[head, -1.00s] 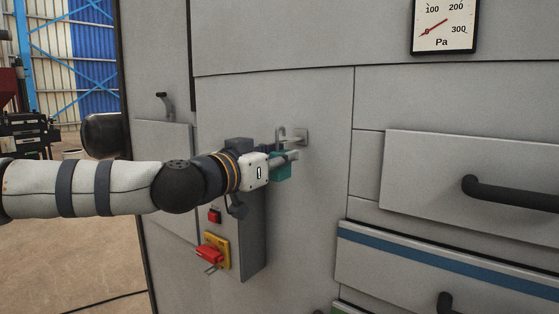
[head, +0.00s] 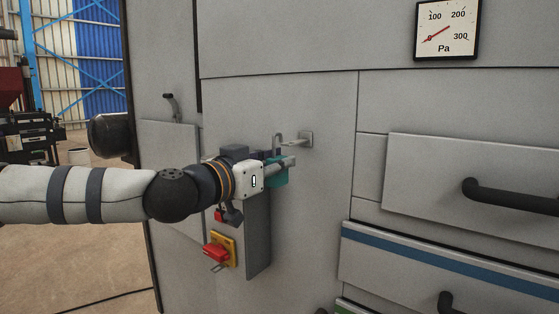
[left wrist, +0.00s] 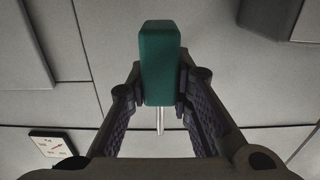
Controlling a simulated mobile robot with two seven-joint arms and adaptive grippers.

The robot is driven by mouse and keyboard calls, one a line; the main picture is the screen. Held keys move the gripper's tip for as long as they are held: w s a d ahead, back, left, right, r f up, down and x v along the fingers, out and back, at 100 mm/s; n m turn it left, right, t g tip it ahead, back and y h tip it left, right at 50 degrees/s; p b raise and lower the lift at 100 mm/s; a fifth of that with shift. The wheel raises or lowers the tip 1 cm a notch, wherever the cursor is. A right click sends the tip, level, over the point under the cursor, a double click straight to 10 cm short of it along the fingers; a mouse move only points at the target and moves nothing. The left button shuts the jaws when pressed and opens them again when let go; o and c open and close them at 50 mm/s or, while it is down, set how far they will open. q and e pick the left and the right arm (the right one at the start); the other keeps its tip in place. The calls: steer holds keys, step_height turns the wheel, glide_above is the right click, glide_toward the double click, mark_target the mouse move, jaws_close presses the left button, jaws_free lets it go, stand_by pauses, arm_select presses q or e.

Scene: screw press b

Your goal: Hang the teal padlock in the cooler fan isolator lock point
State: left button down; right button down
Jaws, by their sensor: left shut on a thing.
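The teal padlock (head: 277,175) is in my left gripper (head: 281,166), with its shackle upward in the head view. In the left wrist view the padlock body (left wrist: 160,62) sits between both fingers (left wrist: 160,88), which are shut on it; a bit of shackle shows below it. A pale peg on a square wall plate (head: 306,139) is right beside the shackle; I cannot tell whether the shackle is around its tip or apart from it. A red-and-yellow isolator switch (head: 217,252) with a small metal loop is on the box below my arm. My right gripper is not seen.
The grey box (head: 258,240) stands out from the cabinet under my left gripper. Drawers with dark handles (head: 505,196) are at the right, and a Pa gauge (head: 446,31) is above. The panel right of the peg is clear.

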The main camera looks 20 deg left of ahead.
arm_select(q)
steer(key=shift+s, duration=0.15)
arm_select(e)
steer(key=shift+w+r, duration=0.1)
arm_select(q)
steer(key=shift+s+a+r+p, duration=0.15)
steer(key=shift+s+r+p, duration=0.05)
steer(key=shift+s, duration=0.2)
steer(key=shift+s+a+r+p, duration=0.15)
steer(key=shift+s+p, duration=0.05)
steer(key=shift+s, duration=0.2)
steer(key=shift+s+a+f, duration=0.15)
steer(key=shift+s, duration=0.25)
steer(key=shift+s+a+f, duration=0.15)
steer(key=shift+s, duration=0.2)
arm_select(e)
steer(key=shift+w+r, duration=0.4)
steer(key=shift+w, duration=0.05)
arm_select(q)
steer(key=shift+f, duration=0.1)
